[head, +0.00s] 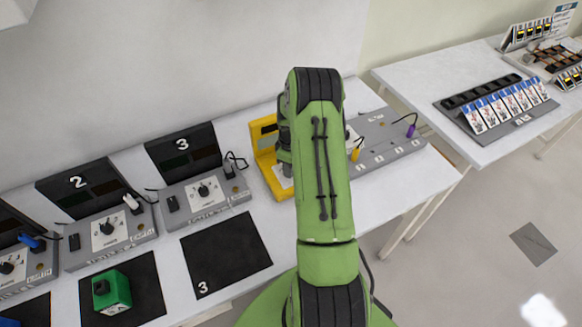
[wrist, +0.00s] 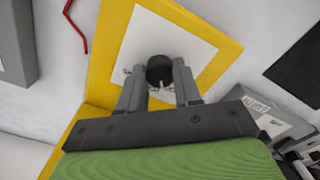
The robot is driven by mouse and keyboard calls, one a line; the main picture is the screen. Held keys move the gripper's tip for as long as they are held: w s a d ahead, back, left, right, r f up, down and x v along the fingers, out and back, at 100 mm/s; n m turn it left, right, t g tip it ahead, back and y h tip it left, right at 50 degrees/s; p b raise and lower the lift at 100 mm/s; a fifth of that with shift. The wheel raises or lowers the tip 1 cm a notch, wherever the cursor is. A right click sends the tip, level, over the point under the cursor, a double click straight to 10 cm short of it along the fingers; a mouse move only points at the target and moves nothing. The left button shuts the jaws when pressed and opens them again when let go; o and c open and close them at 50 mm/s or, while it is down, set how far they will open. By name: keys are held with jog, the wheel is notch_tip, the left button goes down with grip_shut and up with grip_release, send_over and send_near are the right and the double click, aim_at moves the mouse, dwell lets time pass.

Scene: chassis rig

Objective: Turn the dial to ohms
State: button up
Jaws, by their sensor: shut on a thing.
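The yellow meter (head: 266,150) stands on the white table, mostly behind my green arm in the head view. In the wrist view its yellow body (wrist: 105,65) frames a white dial plate (wrist: 145,40). The black round dial (wrist: 160,70) sits on that plate. My gripper (wrist: 160,88) has its two grey fingers on either side of the dial, shut on it. The dial's pointer and the markings are too small or hidden to read. In the head view the fingertips are hidden by my arm.
Grey stations with black panels (head: 183,150) numbered 2 and 3 stand left of the meter. A grey panel with yellow and purple plugs (head: 385,140) lies to the right. A black mat marked 3 (head: 226,254) and a green box (head: 112,292) are at the front.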

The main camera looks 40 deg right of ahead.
jog(key=m+b, duration=0.2)
jog(key=m, duration=0.2)
jog(key=shift+f, duration=0.1)
jog(key=m+b, duration=0.1)
jog(key=m, duration=0.3)
jog(key=shift+b, duration=0.4)
jog(key=m+b, duration=0.1)
jog(key=m, duration=0.3)
jog(key=shift+m+b, duration=0.55)
jog(key=shift+m, duration=1.55)
jog(key=o, duration=1)
jog(key=shift+o, duration=0.2)
